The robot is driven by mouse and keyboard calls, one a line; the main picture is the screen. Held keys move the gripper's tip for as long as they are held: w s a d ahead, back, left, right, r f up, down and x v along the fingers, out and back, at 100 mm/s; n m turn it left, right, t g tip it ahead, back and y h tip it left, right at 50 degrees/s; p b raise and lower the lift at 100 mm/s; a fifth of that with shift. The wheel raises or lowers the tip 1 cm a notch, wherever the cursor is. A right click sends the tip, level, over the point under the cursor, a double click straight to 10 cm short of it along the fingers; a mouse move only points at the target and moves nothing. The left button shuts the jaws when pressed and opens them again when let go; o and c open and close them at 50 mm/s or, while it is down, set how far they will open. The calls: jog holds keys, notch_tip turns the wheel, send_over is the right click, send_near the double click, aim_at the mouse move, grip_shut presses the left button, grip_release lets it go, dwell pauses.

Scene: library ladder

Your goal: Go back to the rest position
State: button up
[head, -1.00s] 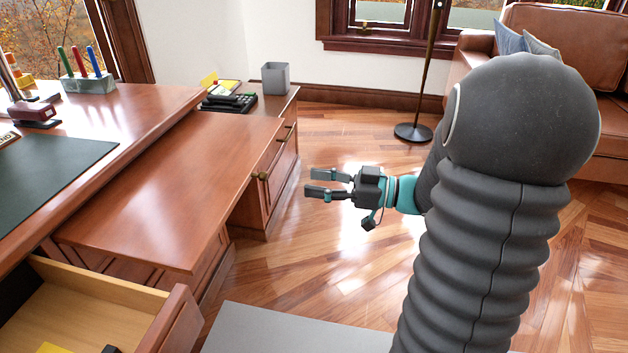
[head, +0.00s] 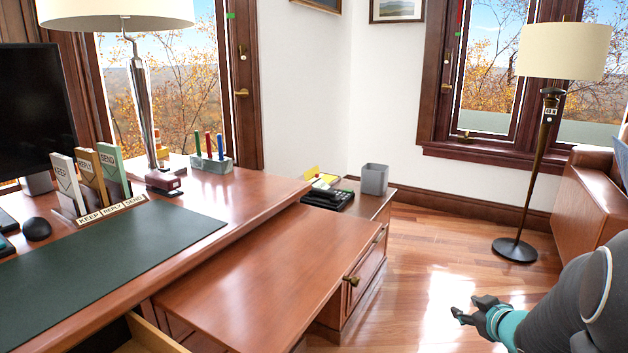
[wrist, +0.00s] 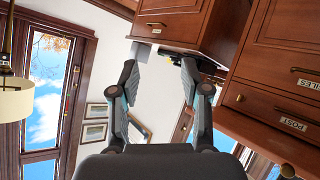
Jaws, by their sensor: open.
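My gripper (head: 470,309) is at the lower right in the head view, over the wooden floor and to the right of the desk's side unit. In the wrist view my gripper (wrist: 158,82) shows two dark fingers spread apart with nothing between them. My arm comes in from the lower right corner of the head view. The gripper touches nothing that I can see.
The wooden desk (head: 250,275) fills the left and middle, with an open drawer (head: 150,335) at the bottom. A grey bin (head: 374,179) stands on the low cabinet. A floor lamp (head: 515,248) and brown sofa (head: 590,200) are at the right. Floor (head: 440,245) between is clear.

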jog(key=s+d+r+m+g+h, duration=0.1)
jog(key=s+m+g+h, duration=0.5)
jog(key=s, duration=0.7)
jog(key=s+a+r+y, duration=0.2)
jog(key=s+a+r, duration=0.2)
jog(key=a, duration=0.6)
jog(key=s+a+r+n+y, duration=0.1)
jog(key=s+a+r+y, duration=0.2)
jog(key=s+a, duration=0.6)
jog(key=shift+a+r, duration=0.45)
jog(key=shift+a, duration=0.4)
